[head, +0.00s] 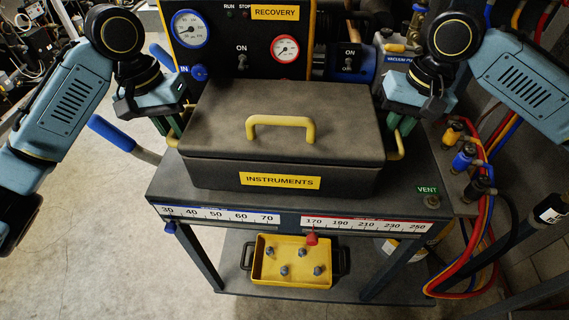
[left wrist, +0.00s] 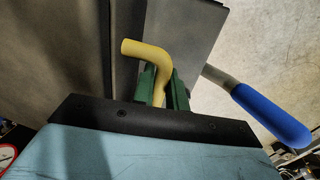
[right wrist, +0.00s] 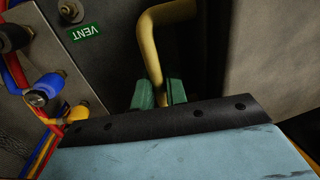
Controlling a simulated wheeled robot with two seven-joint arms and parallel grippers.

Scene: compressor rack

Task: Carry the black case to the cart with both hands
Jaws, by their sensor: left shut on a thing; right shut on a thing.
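The black case (head: 220,112), with a yellow top handle (head: 280,122) and a yellow INSTRUMENTS label, is level over the top of the grey cart (head: 415,178). I cannot tell whether its underside touches the cart. My left gripper (head: 174,126) is shut on the yellow side handle at the case's left end; that handle shows between the green fingers in the left wrist view (left wrist: 152,52). My right gripper (head: 398,128) is shut on the side handle at the right end, also seen in the right wrist view (right wrist: 152,48). The case's rear and underside are hidden.
A gauge panel (head: 240,50) labelled RECOVERY stands right behind the case. The cart's blue push handle (head: 112,134) sticks out at left. A yellow tray (head: 262,279) sits on its lower shelf. Hoses and coloured valves (head: 463,158) crowd the right. Floor at left is clear.

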